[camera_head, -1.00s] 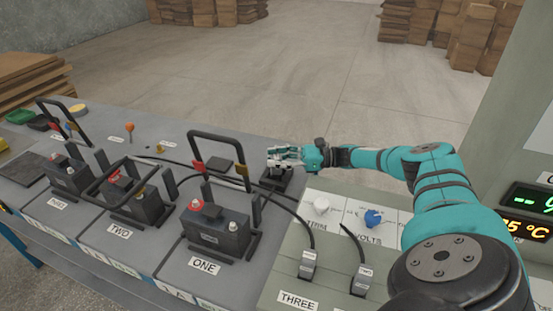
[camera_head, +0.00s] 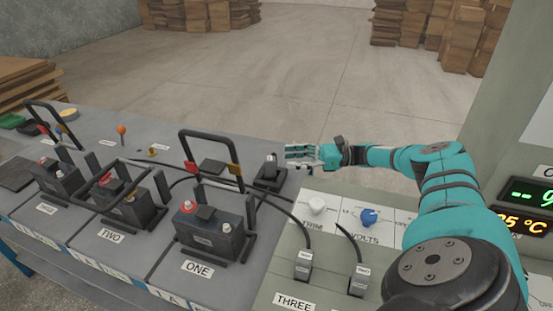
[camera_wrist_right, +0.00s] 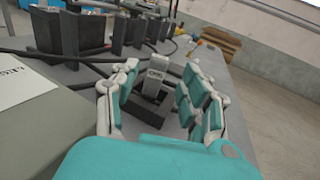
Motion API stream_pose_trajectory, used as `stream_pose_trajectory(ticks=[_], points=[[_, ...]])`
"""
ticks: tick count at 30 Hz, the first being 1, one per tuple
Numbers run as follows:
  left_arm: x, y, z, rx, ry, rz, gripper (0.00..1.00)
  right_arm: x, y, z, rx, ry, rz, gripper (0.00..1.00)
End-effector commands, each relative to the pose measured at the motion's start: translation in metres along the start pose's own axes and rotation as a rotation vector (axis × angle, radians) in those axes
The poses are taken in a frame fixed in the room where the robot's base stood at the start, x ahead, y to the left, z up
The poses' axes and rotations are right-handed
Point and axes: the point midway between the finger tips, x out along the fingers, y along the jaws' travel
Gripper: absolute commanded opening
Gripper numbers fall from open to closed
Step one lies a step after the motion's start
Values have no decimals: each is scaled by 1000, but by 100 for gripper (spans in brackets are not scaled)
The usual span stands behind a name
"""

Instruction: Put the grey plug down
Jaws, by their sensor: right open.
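The grey plug (camera_head: 271,163) stands upright in a black holder (camera_head: 270,180) at the back right of the bench. In the right wrist view the plug (camera_wrist_right: 153,82) shows a small label, and the dark holder (camera_wrist_right: 151,106) is around its base. My right gripper (camera_head: 288,152) is open, just to the right of the plug in the head view. In the wrist view its teal-padded fingers are spread on both sides of the plug, with gaps between, and nothing is gripped. My left gripper is not in view.
Batteries ONE (camera_head: 209,230), TWO (camera_head: 131,205) and another farther left stand in a row, with tall handles (camera_head: 213,135) and black cables near the holder. Two more plugs (camera_head: 303,264) (camera_head: 358,280) sit on the panel by the white and blue knobs (camera_head: 369,217).

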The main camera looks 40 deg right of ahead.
Motion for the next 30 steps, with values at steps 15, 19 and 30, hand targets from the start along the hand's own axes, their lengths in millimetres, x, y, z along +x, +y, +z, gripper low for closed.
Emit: stream_pose_trajectory(ticks=[15, 19, 30], points=[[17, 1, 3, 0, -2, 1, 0, -52, 0, 0, 0, -1, 1, 46], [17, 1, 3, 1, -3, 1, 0, -52, 0, 0, 0, -1, 1, 46], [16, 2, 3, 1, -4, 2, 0, -51, 0, 1, 0, -1, 1, 46]])
